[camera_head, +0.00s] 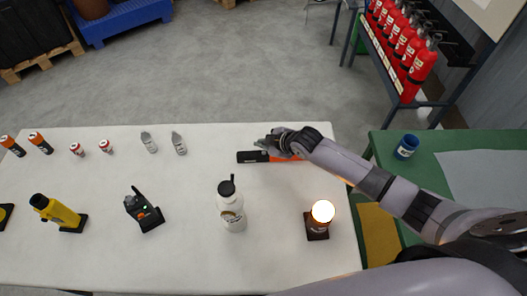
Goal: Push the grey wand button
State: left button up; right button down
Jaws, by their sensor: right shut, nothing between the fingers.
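A wand with a black handle (247,157) and an orange part lies flat near the far edge of the white table. Its grey button is too small or too hidden to make out. My right gripper (262,143) is shut and empty. It is over the wand, its fingers pointing left, and it and my arm cover part of the wand from view. I cannot tell whether the fingertips touch it. My left gripper is not in view.
A white bottle (231,207), a lit lamp (322,213), a black handheld device (143,210) and a yellow torch (57,212) stand nearer on the table (190,268). Two grey items (179,143) are left of the wand. A blue cup (406,147) stands on the green bench.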

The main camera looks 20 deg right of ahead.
aim_at(264, 152)
jog(key=shift+f, duration=0.15)
dwell(0.4)
jog(key=shift+f, duration=0.3)
jog(key=shift+f+b, duration=0.5)
jog(key=shift+f, duration=0.05)
dwell(0.6)
jog(key=shift+r, duration=0.15)
jog(key=shift+r+p, duration=0.85)
jog(key=shift+p, duration=0.15)
notch_tip(264, 152, up, 6)
jog(key=p, duration=0.5)
jog(key=shift+p, duration=0.3)
